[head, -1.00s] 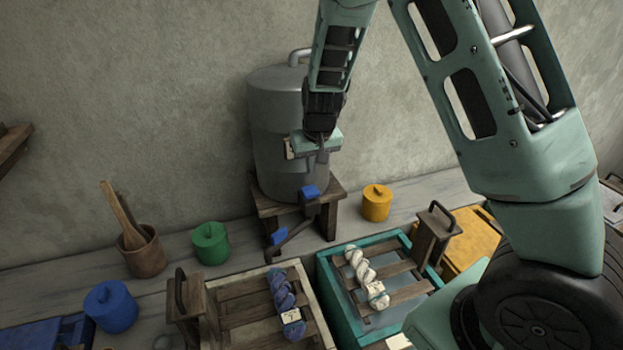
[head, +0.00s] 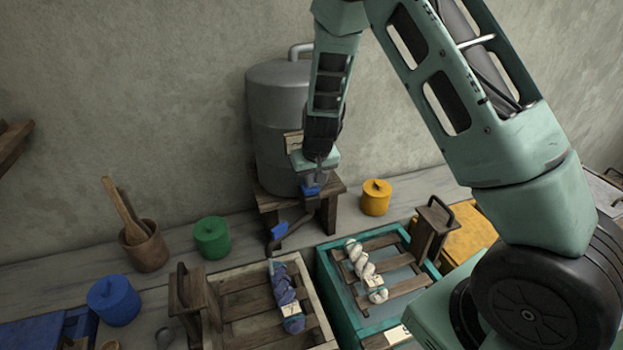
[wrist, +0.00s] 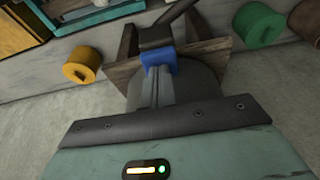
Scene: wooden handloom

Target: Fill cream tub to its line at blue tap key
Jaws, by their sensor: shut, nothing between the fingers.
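The cream tub (head: 317,299) stands at the lower middle of the head view, with wooden slats and a blue-purple tagged skein (head: 283,286) across it. Its line and liquid level cannot be made out. The blue tap key (head: 310,190) sits at the base of the grey metal tank (head: 272,125); it also shows in the wrist view (wrist: 158,58). A dark spout (head: 287,236) with a blue piece runs down toward the cream tub. My gripper (head: 316,180) is shut and empty, its fingertips right at the blue key; contact cannot be told.
A teal tub (head: 334,297) with a white skein stands right of the cream tub. The tank's wooden stand (head: 331,190) is close to my gripper.

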